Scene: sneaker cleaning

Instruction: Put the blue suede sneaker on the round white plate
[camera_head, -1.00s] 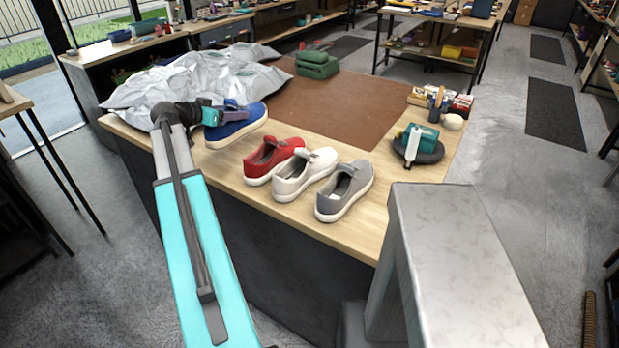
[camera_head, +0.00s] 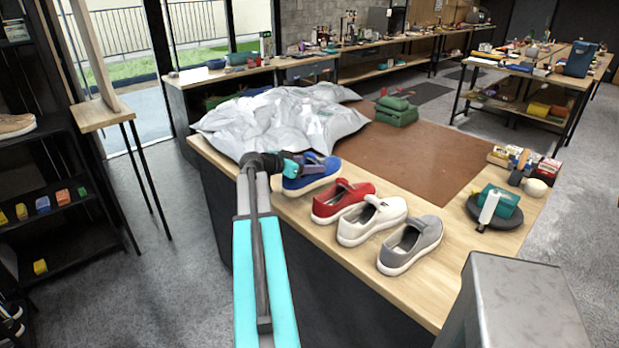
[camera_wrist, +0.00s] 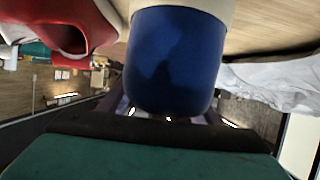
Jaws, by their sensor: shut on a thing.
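The blue suede sneaker (camera_head: 314,181) with a white sole is at the left end of the shoe row on the wooden workbench. My gripper (camera_head: 311,161) is shut on its upper part. In the wrist view the blue sneaker (camera_wrist: 175,62) fills the upper middle, between the purple fingers, which it partly hides. I cannot tell for certain whether its sole touches the bench. No round white plate shows in either view.
A red sneaker (camera_head: 340,203), a white sneaker (camera_head: 372,220) and a grey sneaker (camera_head: 411,246) stand to the right. A crumpled silvery sheet (camera_head: 275,120) lies behind. A brown mat (camera_head: 400,160) covers the bench middle. A dark round dish (camera_head: 493,212) holds a teal box and a bottle.

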